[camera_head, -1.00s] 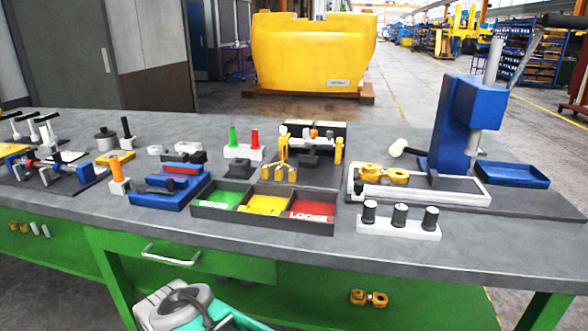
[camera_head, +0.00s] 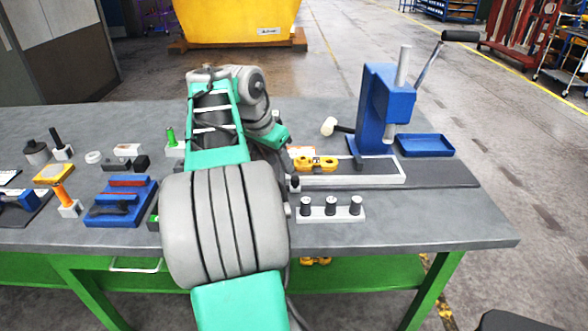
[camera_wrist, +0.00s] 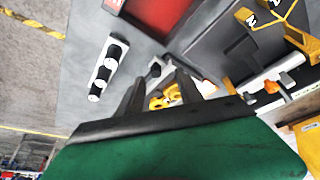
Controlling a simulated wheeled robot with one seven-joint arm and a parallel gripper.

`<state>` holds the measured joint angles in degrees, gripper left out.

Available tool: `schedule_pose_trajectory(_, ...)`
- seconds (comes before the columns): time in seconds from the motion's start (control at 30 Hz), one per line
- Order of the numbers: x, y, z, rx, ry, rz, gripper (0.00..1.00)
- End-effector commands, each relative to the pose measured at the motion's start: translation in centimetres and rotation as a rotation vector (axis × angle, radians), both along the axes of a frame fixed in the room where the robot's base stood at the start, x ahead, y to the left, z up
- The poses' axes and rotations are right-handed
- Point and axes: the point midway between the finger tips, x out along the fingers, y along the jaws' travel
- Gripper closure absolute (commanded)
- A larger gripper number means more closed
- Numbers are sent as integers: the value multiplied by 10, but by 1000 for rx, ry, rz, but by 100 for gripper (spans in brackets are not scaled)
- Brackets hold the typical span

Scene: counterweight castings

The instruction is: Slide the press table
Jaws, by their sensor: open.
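The press table is a pale-rimmed slide (camera_head: 385,178) on the bench, running left from under the blue press (camera_head: 378,115). A yellow casting (camera_head: 315,163) lies on its left part; part of that casting (camera_wrist: 170,96) shows behind the fingers in the wrist view. A dark knob (camera_head: 294,183) stands at the slide's left end, beside my arm. My gripper (camera_wrist: 160,76) is open and empty in the wrist view, its two dark fingers apart with a small dark knob (camera_wrist: 155,69) near their tips. I cannot tell whether they touch it. My arm hides the gripper in the head view.
A white block with three dark pegs (camera_head: 330,211) stands just in front of the slide. A blue tray (camera_head: 425,145) and a pale-headed mallet (camera_head: 329,127) lie near the press. A red bin (camera_wrist: 160,12) shows in the wrist view. The right bench end is clear.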

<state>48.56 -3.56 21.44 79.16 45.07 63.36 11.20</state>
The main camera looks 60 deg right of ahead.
Motion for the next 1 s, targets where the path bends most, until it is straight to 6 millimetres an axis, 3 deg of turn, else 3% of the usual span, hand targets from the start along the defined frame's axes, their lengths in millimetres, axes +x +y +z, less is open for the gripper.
schedule_pose_trajectory(0.1,-16,-16,-1,-7,-10,-80,57)
schedule_pose_trajectory(0.4,-23,-34,-51,-7,-10,-78,57)
schedule_pose_trajectory(0.53,-24,-40,-64,-8,-11,-76,57)
schedule_pose_trajectory(0.83,-23,-42,-67,-9,-12,-74,58)
schedule_pose_trajectory(1.0,-23,-41,-67,-9,-12,-74,72)
